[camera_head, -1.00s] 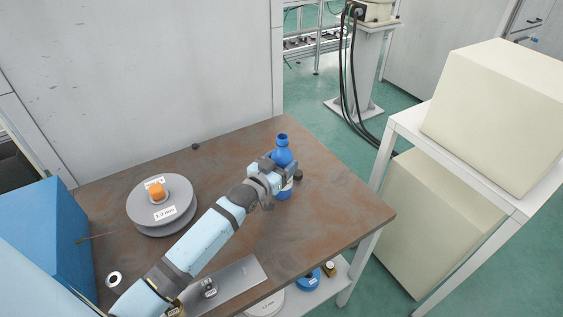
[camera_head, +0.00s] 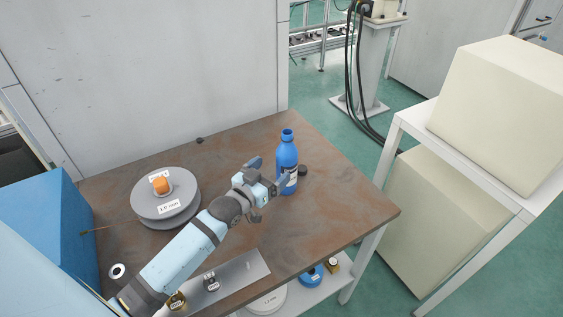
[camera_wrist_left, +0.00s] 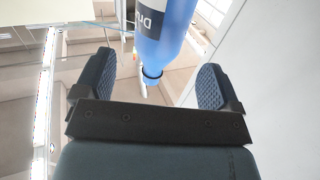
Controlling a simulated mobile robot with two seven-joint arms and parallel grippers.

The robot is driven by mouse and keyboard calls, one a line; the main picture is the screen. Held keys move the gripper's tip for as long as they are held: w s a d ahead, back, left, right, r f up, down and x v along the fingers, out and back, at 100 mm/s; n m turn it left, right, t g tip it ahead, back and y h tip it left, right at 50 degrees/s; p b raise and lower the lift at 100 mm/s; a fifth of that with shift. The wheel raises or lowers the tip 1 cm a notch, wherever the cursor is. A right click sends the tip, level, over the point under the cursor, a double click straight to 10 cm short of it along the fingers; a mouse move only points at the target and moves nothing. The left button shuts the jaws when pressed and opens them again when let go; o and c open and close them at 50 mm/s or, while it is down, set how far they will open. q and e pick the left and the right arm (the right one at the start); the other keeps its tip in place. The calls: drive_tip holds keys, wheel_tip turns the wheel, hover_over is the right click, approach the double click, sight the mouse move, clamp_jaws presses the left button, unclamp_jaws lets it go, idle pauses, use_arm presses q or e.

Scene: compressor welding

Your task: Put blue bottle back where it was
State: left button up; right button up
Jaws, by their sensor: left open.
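The blue bottle (camera_head: 286,160) stands upright on the brown table (camera_head: 330,205), near its right part, with a white label on its side. In the left wrist view the bottle (camera_wrist_left: 165,35) shows beyond the fingers, its neck toward the picture's middle. My left gripper (camera_head: 271,174) is just left of the bottle in the head view. Its fingers are spread and hold nothing; the left wrist view (camera_wrist_left: 156,85) shows both fingers apart. Whether a finger touches the bottle I cannot tell. My right gripper is not in view.
A small dark cap-like object (camera_head: 303,171) lies close beside the bottle. A grey wire spool (camera_head: 165,208), a blue box (camera_head: 50,225) and a metal plate (camera_head: 240,277) are to the left and front. A white shelf with cream boxes (camera_head: 500,110) stands right.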

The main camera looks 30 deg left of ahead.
use_arm(q)
drive_tip(key=s, duration=0.4)
drive_tip(key=shift+s+a, duration=0.35)
drive_tip(key=shift+s, duration=0.05)
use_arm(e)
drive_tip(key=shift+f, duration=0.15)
